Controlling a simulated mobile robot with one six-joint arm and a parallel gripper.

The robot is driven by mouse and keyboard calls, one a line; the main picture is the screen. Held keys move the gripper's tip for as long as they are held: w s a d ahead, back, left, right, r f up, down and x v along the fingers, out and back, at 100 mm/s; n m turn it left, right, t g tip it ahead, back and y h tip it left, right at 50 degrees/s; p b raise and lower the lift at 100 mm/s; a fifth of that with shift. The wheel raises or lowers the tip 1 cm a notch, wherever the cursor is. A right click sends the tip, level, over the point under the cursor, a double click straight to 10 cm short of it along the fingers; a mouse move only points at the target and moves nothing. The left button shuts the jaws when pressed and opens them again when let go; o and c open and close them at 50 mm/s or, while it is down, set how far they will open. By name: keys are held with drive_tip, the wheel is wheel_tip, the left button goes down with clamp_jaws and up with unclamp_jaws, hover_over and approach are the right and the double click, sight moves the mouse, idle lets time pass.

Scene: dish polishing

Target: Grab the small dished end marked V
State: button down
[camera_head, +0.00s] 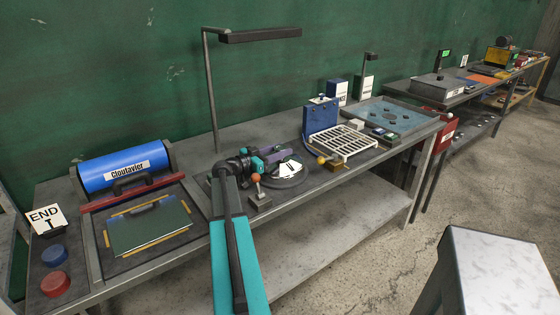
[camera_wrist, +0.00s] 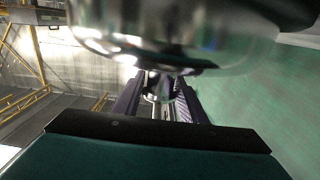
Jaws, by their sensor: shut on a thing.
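My gripper (camera_head: 280,155) is at the middle of the bench in the head view, just behind a white card marked V (camera_head: 290,169). In the wrist view, my gripper (camera_wrist: 160,92) is shut on the narrow lower part of a shiny, rounded metal piece, seemingly the small dished end (camera_wrist: 170,40). The piece fills the top of that view, blurred and cut off, and no mark on it can be read. In the head view I cannot make out the dished end apart from the gripper and the card.
A dark round plate (camera_head: 285,184) and an orange-knobbed lever (camera_head: 257,188) are close to the gripper. A white grid rack (camera_head: 343,143) is to the right. A blue Cloutavier cylinder (camera_head: 124,168) and a green plate (camera_head: 148,227) are left. A lamp (camera_head: 259,36) overhangs the bench.

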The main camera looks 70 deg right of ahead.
drive_tip(key=shift+r, duration=0.35)
drive_tip(key=shift+r+b, duration=1.15)
drive_tip(key=shift+r, duration=3.65)
